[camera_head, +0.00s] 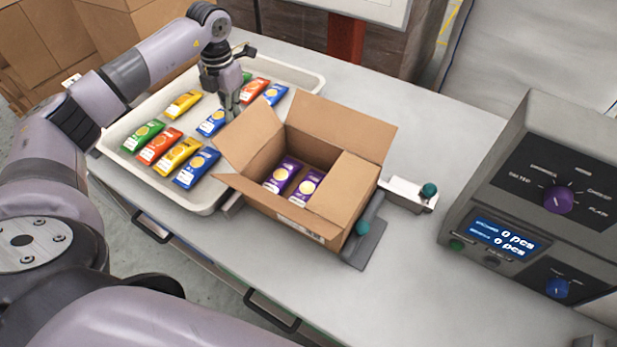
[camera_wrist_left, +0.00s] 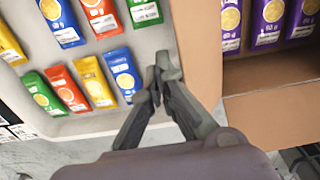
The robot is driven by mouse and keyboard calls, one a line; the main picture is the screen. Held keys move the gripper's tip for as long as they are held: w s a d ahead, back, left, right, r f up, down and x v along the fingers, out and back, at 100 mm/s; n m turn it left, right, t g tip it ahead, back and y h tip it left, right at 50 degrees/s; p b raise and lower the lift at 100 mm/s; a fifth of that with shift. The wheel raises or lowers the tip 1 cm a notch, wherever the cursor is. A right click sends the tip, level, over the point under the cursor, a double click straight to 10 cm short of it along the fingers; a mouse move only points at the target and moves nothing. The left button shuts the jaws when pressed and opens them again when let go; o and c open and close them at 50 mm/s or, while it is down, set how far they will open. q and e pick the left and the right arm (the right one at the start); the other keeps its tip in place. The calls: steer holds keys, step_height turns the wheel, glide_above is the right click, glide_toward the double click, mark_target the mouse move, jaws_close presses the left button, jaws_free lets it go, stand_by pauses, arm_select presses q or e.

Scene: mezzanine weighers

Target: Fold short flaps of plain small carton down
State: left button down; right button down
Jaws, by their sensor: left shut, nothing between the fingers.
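The plain small carton (camera_head: 290,222) stands open on the bench with purple packets (camera_head: 282,176) inside. Its left short flap (camera_head: 246,135) leans outward toward the tray. Its right short flap (camera_head: 352,183) appears folded inward over the right end. The far long flap (camera_head: 343,126) stands up and outward, and the near long flap (camera_head: 275,200) spreads outward. My left gripper (camera_head: 229,113) is shut and empty, just left of the left short flap, over the tray. In the left wrist view its fingertips (camera_wrist_left: 158,82) are beside the carton's brown flap (camera_wrist_left: 201,55). My right gripper is not visible.
A white tray (camera_head: 300,75) with several coloured packets lies left of and behind the carton. A grey fixture with teal knobs (camera_head: 429,190) borders the carton's right side. A weigher (camera_head: 545,190) stands at right. Bench between them is clear.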

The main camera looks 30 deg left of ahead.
mark_target(249, 130)
arm_select(q)
steer(key=d+p, duration=0.1)
steer(key=d, duration=0.1)
steer(key=d+r, duration=0.1)
steer(key=d, duration=0.1)
steer(key=shift+s+d+r+p, duration=0.1)
steer(key=shift+s+r+p, duration=0.1)
steer(key=shift+p, duration=0.2)
steer(key=shift+d, duration=0.35)
steer(key=d, duration=0.2)
steer(key=d+p, duration=0.1)
steer(key=d, duration=0.1)
steer(key=shift+s+d+r, duration=0.1)
steer(key=shift+s+r, duration=0.1)
steer(key=shift+r, duration=0.2)
steer(key=shift+s+d+f, duration=0.1)
steer(key=shift+d+f, duration=0.2)
steer(key=shift+d, duration=0.55)
steer(key=shift+s+d+f, duration=0.1)
steer(key=shift+d+f, duration=0.15)
steer(key=shift+d, duration=0.6)
